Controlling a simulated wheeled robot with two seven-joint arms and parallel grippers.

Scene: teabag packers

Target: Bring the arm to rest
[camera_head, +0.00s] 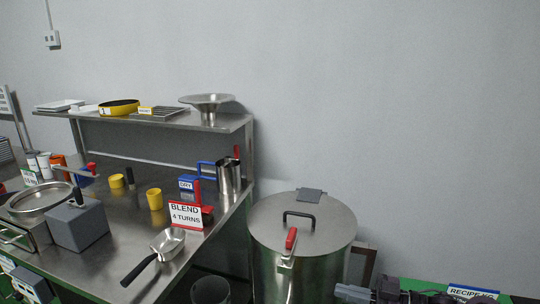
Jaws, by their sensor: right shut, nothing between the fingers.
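My right gripper (352,293) shows at the bottom edge, right of the big steel pot (330,222). It is dark grey, partly cut off by the frame, and shut with nothing in it. It looks apart from the things around it. My left gripper is not in view.
A shelf (160,121) stands above. The lidded pot has a red-handled tool (291,239). A green surface (425,284) lies at the lower right.

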